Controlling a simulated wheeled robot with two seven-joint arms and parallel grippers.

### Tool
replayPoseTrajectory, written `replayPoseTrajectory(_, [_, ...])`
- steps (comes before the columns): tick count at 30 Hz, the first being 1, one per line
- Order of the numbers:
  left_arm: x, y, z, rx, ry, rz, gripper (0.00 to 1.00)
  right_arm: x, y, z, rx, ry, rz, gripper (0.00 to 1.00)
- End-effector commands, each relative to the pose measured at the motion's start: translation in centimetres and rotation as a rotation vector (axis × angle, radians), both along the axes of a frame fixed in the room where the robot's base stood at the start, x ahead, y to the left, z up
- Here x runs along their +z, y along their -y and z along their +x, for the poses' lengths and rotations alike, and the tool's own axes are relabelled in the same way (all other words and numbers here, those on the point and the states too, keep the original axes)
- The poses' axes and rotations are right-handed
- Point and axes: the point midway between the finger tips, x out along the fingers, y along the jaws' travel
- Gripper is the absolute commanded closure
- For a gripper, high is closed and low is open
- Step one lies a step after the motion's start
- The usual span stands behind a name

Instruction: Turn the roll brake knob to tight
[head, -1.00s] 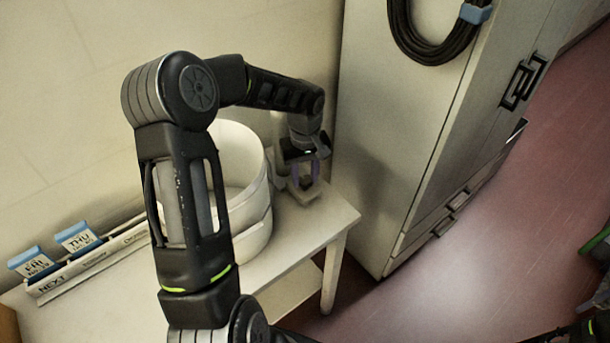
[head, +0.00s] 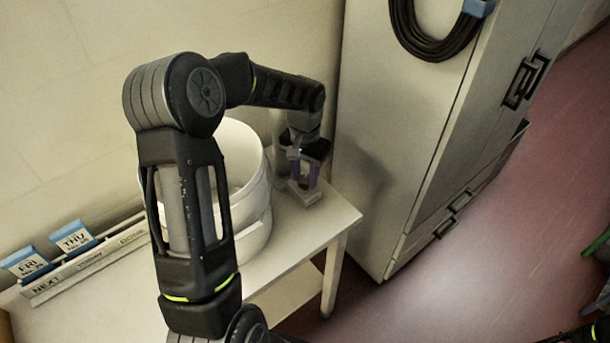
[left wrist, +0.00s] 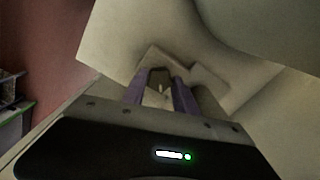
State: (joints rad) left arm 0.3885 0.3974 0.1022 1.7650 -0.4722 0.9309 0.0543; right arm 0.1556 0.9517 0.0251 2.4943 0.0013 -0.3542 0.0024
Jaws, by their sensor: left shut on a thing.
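The roll brake knob (left wrist: 160,77) is a small dark piece between my left gripper's purple fingers in the left wrist view. It sits on a pale base block (head: 307,196) at the right end of the white table. My left gripper (head: 305,178) points down over this block and is shut on the knob. The fingers hide much of the knob, and I cannot read its setting. The left gripper also shows in the left wrist view (left wrist: 160,98). My right gripper is not in view.
A white round tub (head: 252,225) stands on the table (head: 328,222) behind my left arm. A tall pale cabinet (head: 400,130) with a black cable coil (head: 440,45) is close on the right. A card rack (head: 95,262) lies at left. Red floor (head: 460,275) is open at right.

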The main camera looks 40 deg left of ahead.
Motion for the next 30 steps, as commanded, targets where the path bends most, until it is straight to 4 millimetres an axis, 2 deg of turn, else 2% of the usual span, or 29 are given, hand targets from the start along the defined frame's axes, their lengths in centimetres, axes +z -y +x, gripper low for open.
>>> replayPoseTrajectory(18, [0.07,-0.04,0.09,-0.546,0.003,0.001,1.0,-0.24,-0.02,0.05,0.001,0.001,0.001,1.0])
replayPoseTrajectory(30, [0.08,-0.04,0.11,-0.69,0.003,0.001,1.0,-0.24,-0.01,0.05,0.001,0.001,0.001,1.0])
